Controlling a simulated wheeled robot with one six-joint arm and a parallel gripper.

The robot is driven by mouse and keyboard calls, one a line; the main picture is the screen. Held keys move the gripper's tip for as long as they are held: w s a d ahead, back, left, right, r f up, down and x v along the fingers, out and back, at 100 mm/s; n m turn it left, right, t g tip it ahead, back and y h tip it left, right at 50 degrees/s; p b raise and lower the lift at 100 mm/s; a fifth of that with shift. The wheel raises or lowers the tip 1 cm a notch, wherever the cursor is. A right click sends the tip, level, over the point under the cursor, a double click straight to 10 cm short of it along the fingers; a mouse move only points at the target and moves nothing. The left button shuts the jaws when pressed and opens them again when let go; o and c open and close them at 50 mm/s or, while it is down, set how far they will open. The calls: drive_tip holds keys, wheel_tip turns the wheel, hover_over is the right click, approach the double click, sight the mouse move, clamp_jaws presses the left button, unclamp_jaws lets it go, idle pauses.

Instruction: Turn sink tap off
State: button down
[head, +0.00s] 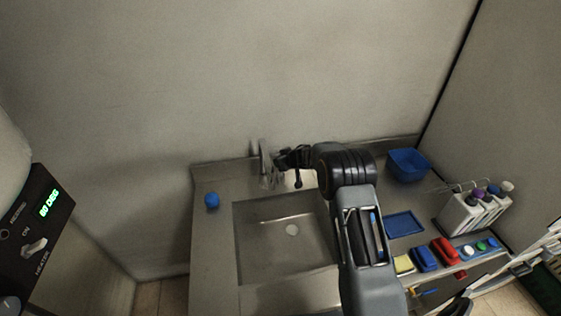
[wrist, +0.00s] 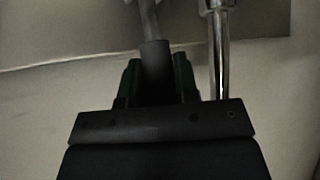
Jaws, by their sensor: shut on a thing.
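The sink tap (head: 264,158) stands at the back edge of the steel sink (head: 270,262) in the head view. My gripper (head: 279,157) reaches it from the right. In the wrist view, my gripper (wrist: 156,82) is shut on a grey rod-like part, seemingly the tap handle (wrist: 154,55). A shiny chrome tube of the tap (wrist: 221,60) stands just right of the fingers. The fingertips are partly hidden by the gripper body. I cannot tell whether water runs.
A blue round object (head: 211,200) sits left of the basin. The wall is close behind the tap.

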drive_tip(key=c, duration=0.9)
unclamp_jaws()
drive_tip(key=shift+o, duration=0.2)
drive_tip(key=shift+r, duration=0.1)
drive_tip(key=v, duration=1.3)
drive_tip(key=shift+s+d+r+b, duration=0.2)
drive_tip(key=shift+b, duration=0.25)
